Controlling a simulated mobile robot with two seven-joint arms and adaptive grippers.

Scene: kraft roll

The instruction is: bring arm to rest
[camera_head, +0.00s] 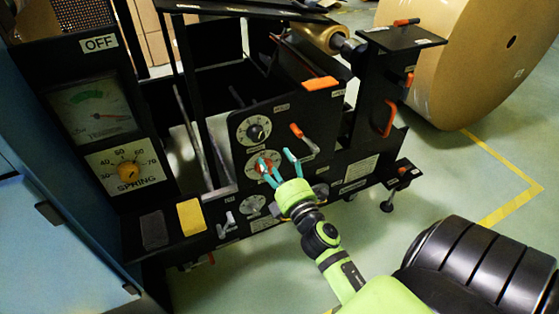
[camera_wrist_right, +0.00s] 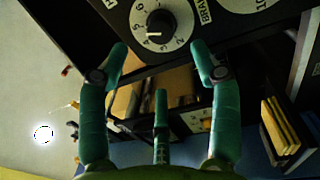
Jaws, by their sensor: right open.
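My right arm is green and comes in from the bottom right of the head view. Its gripper (camera_head: 280,166) has teal fingers spread open in front of the black machine panel (camera_head: 283,112), near a dial with a red centre (camera_head: 258,160). In the right wrist view the gripper (camera_wrist_right: 160,62) shows spread fingers with nothing between them. A dial with a black knob (camera_wrist_right: 161,24) lies just beyond the fingertips. I cannot tell whether a finger touches the panel. My left gripper is not in view.
A large kraft roll (camera_head: 470,65) stands at upper right. Open green floor (camera_head: 440,160) lies right of the machine.

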